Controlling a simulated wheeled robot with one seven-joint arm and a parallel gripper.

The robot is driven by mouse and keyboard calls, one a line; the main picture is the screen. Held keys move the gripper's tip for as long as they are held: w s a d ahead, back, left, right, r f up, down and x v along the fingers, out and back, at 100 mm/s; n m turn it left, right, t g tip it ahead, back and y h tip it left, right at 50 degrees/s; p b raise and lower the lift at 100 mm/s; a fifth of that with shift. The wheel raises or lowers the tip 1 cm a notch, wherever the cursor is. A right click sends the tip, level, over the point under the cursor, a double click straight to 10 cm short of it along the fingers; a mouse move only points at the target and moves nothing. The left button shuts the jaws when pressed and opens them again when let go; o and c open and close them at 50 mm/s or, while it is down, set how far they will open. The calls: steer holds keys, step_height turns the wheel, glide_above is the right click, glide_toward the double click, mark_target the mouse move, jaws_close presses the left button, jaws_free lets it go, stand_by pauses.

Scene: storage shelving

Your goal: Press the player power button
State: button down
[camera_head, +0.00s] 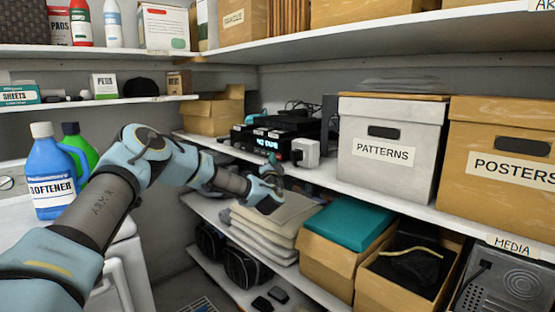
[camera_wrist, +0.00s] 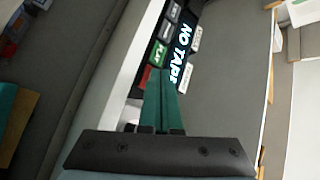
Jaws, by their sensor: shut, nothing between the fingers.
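The player (camera_head: 283,132) is a black box on the middle shelf with a lit blue-white display. In the wrist view its front (camera_wrist: 172,40) shows tilted, with the display (camera_wrist: 179,57) reading "NO TAPE". Beside the display are a green button (camera_wrist: 157,54), greyish buttons (camera_wrist: 167,32) and a red patch (camera_wrist: 143,78). Which one is the power button I cannot tell. My gripper (camera_head: 271,163) is in front of and below the player. Its green fingers (camera_wrist: 160,72) are shut together and empty, tips close to the green button and red patch. Contact cannot be made out.
A white adapter (camera_head: 305,152) stands right of the player, with cables behind. The PATTERNS box (camera_head: 388,120) is further right. A cardboard box (camera_head: 207,118) stands to the left. Folded cloths (camera_head: 270,228) lie on the shelf below. The shelf edge (camera_head: 345,188) runs close to my gripper.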

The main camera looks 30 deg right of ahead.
steer(key=shift+w+d, duration=0.1)
steer(key=shift+d, duration=0.25)
stand_by(0.7)
stand_by(0.4)
steer(key=shift+a, duration=0.75)
steer(key=shift+a, duration=0.1)
steer(key=a, duration=0.2)
steer(key=s+a, duration=0.1)
steer(key=a, duration=0.1)
steer(key=shift+s+a, duration=0.15)
steer(key=shift+a, duration=0.25)
stand_by(0.5)
